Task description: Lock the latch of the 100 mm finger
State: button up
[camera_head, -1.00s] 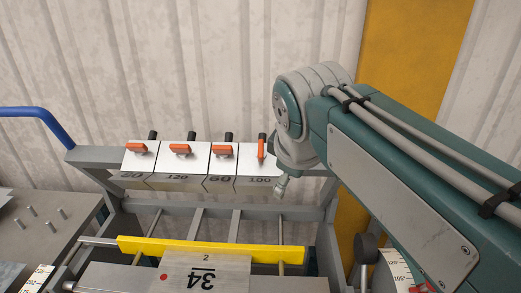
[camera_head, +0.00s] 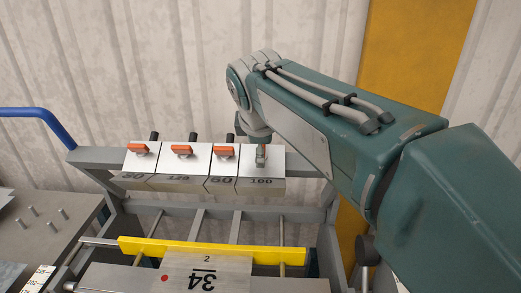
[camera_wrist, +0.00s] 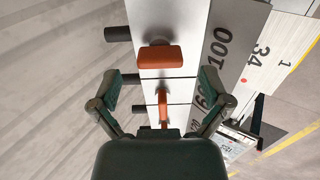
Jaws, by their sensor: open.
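The 100 mm finger (camera_head: 262,183), marked 100, is the rightmost of the row of white-topped fingers on the rack in the head view. My gripper (camera_head: 261,155) is over its top and largely hides its latch there. In the wrist view, the orange latch (camera_wrist: 159,57) lies across the finger's top, turned crosswise to the neighbouring orange latch (camera_wrist: 163,108). My gripper (camera_wrist: 168,80) is open and empty. Its two fingers are spread on either side of the row, and the 100 latch appears beyond the fingertips, apart from them.
Other fingers, each with an orange latch (camera_head: 182,150), stand directly left of the 100 mm finger. A grey frame (camera_head: 95,157) holds the row. A yellow bar (camera_head: 215,250) and a plate marked 34 (camera_head: 205,275) lie in front and below. A corrugated wall stands behind.

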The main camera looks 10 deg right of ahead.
jog(key=shift+x, duration=1.55)
jog(key=c, duration=1.2)
jog(key=shift+o, duration=0.2)
jog(key=shift+m, duration=0.3)
jog(key=m, duration=0.4)
jog(key=shift+f, duration=0.1)
jog(key=m, duration=0.4)
jog(key=shift+m, duration=0.4)
jog(key=m, duration=0.4)
jog(key=shift+m, duration=2.3)
